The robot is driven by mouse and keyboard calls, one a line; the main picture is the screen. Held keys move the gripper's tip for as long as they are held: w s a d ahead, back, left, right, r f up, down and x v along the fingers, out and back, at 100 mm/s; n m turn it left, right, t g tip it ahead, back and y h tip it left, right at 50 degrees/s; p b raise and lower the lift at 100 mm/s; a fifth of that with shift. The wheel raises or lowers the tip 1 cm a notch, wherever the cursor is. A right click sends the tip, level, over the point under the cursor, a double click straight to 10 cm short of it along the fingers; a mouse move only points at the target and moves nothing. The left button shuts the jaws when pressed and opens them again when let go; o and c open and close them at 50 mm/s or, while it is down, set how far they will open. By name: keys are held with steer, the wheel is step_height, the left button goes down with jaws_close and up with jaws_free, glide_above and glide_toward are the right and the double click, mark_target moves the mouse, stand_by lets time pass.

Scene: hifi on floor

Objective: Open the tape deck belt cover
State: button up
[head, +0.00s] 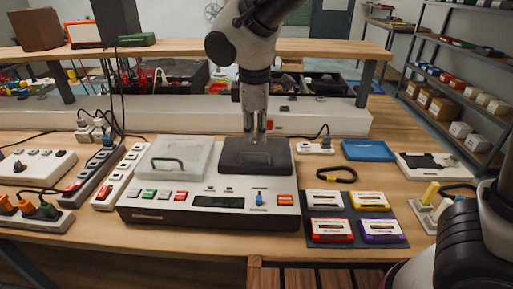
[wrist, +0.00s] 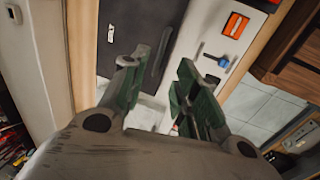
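The tape deck (head: 190,214) is a cream and dark unit on the bench with coloured buttons along its front. A dark flat cover (head: 240,158) lies shut over its right half; no label shows whether it is the belt cover. A clear lid (head: 190,150) with a dark handle covers the left half. My gripper (head: 256,138) points down just above the dark cover. In the wrist view my gripper (wrist: 160,85) is open, with green pads and nothing between its fingers. Contact cannot be told.
A black belt loop (head: 332,175) lies right of the deck. A blue tray (head: 368,150) is at the back right. Power strips (head: 100,180) crowd the left. A raised shelf (head: 180,52) runs behind.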

mark_target(257, 154)
steer(key=f, duration=0.3)
steer(key=w+f, duration=0.1)
steer(key=f, duration=0.2)
steer(key=shift+w+d+f, duration=0.1)
steer(key=shift+w+f, duration=0.1)
steer(key=shift+f, duration=0.1)
steer(key=shift+c, duration=0.3)
jaws_close()
